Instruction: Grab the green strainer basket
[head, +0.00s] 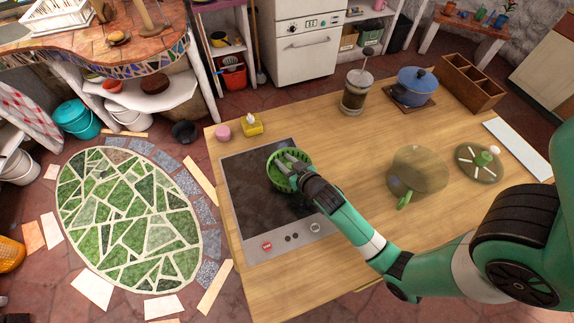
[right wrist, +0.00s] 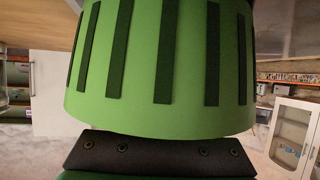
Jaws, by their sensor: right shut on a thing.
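The green strainer basket (head: 275,177) is over the dark cooktop (head: 245,205) at the left of the counter in the head view. My right gripper (head: 291,168) reaches it from the lower right and is shut on it. In the right wrist view the slotted green wall of the strainer basket (right wrist: 160,60) fills the upper middle, right against the dark gripper part (right wrist: 160,155). Whether the basket touches the cooktop is hard to tell. My left gripper is not in view.
A yellow sponge holder (head: 251,125) and pink cup (head: 222,132) stand behind the cooktop. A french press (head: 355,92), blue pot (head: 416,82) and wooden box (head: 468,85) stand at the back.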

